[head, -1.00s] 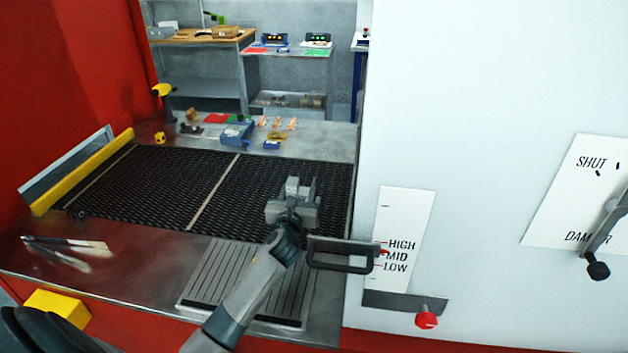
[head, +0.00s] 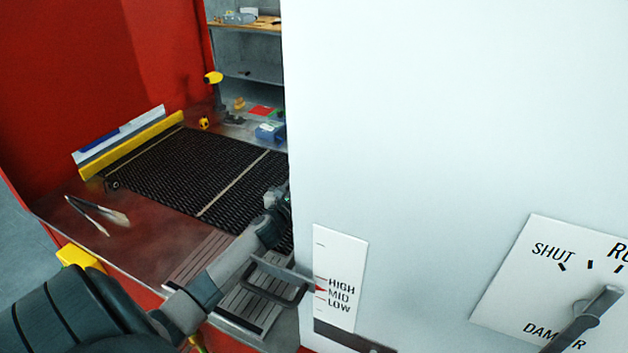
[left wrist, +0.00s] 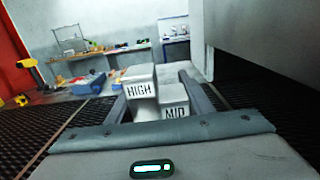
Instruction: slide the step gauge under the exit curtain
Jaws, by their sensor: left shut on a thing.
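The step gauge (left wrist: 142,88) is a pale grey stepped block with HIGH on its taller step and MID on a lower one. It sits between the fingers of my left gripper (left wrist: 158,92), which is shut on it just above the black mesh belt (head: 190,170). In the head view my left gripper (head: 277,197) is at the edge of the big white housing, which hides part of it and the gauge. A dark grey panel (left wrist: 265,40) hangs over the belt at right in the left wrist view; I cannot tell whether it is the curtain. My right gripper is not in view.
The white housing (head: 400,130) fills the right, with a HIGH/MID/LOW scale (head: 340,265) and a damper lever (head: 590,315). Tongs (head: 98,212) lie at left. The belt's left part is clear.

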